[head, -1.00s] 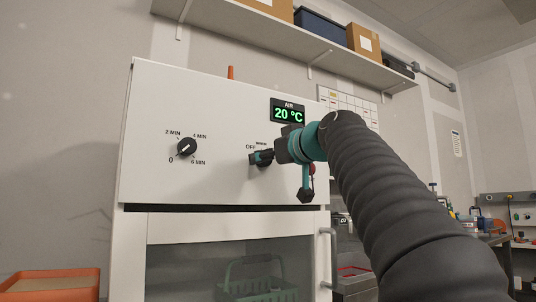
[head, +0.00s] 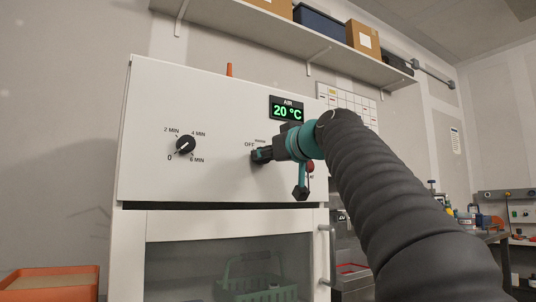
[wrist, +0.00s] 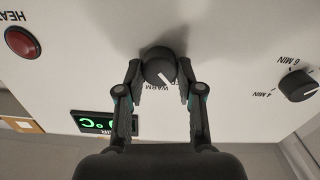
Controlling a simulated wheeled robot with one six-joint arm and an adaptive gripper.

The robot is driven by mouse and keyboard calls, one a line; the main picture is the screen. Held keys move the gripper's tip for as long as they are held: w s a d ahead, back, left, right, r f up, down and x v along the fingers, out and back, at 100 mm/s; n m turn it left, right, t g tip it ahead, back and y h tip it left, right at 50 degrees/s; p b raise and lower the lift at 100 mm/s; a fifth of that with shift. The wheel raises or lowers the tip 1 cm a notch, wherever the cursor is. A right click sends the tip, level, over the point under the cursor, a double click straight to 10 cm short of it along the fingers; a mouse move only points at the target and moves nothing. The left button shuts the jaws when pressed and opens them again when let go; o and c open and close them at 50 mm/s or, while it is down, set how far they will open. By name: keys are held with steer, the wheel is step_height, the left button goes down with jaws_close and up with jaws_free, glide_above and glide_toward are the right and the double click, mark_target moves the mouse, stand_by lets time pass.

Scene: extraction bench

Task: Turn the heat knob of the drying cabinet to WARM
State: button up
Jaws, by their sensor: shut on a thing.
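The drying cabinet (head: 135,130) is a white unit with a glazed door below its panel. Its black heat knob (wrist: 159,66) sits between my fingers in the wrist view, which shows the panel upside down. My gripper (wrist: 159,84) is shut on this knob, one finger on each side. The knob's white pointer line points down and slightly right there, beside the printed WARM label (wrist: 148,87). The neighbouring OFF label is mostly hidden by a finger there. In the head view my gripper (head: 259,155) largely covers the knob, just below OFF (head: 249,145).
A black timer knob (head: 186,145) is left on the panel. A green display (head: 287,112) reads 20 °C. A red button (wrist: 23,43) is on the knob's other side. A shelf with boxes (head: 364,38) hangs above; an orange tray (head: 50,280) is low left.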

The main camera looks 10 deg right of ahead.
steer(key=shift+d+m+p, duration=0.1)
steer(key=shift+m+p, duration=1.2)
steer(key=shift+m, duration=2.7)
steer(key=o, duration=1.2)
steer(key=shift+c, duration=0.2)
steer(key=v, duration=1.2)
steer(key=shift+w, duration=0.1)
